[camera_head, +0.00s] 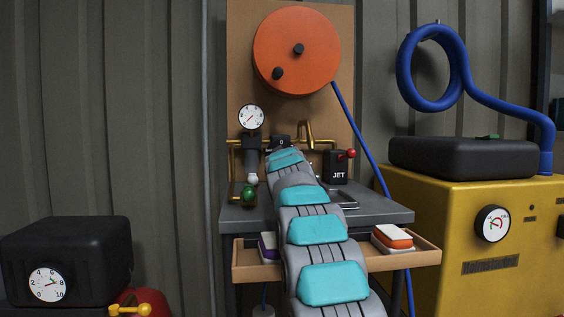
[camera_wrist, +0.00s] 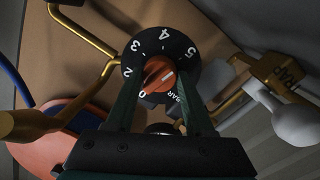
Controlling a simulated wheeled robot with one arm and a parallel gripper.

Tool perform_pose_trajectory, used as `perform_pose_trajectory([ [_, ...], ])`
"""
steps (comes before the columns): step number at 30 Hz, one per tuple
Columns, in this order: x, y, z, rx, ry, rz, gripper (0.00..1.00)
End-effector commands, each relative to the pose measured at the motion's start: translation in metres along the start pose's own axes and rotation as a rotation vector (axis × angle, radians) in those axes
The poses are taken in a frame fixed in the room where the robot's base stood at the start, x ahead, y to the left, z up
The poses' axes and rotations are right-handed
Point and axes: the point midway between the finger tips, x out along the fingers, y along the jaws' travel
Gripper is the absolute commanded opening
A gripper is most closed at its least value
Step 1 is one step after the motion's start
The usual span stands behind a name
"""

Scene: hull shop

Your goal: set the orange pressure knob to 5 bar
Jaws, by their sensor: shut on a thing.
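The orange pressure knob (camera_wrist: 158,70) sits in the middle of a black dial (camera_wrist: 184,45) with white numbers in the wrist view. The 0, 2, 3, 4, 5 and BAR marks show around it; the 1 is not visible. My gripper (camera_wrist: 159,80) is shut on the knob, with one dark green finger on each side. A pale line shows on the knob's face, but which end is its pointer I cannot tell. In the head view the dial's black top (camera_head: 281,141) with a 0 shows beyond my wrist; the knob and fingers are hidden there.
A white round gauge (camera_head: 251,117) and brass pipes (camera_head: 307,133) flank the dial. A black JET box (camera_head: 337,167) with a red-tipped lever stands right. An orange hose reel (camera_head: 310,45) hangs above. A green-ended valve (camera_head: 249,193) is at left. A yellow machine (camera_head: 440,230) stands far right.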

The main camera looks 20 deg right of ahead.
Motion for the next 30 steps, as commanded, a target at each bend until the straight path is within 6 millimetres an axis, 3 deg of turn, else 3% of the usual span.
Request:
perform_pose_trajectory([
  [9,0.0011,-0.0012,0.0037,0.101,-0.015,-0.009,0.0],
  [24,0.0011,-0.0008,0.0034,0.115,-0.016,-0.01,0.0],
  [25,0.0011,-0.0008,0.0034,0.115,-0.016,-0.01,0.57],
  [30,0.0006,-0.0003,0.002,0.114,-0.013,-0.009,0.76],
])
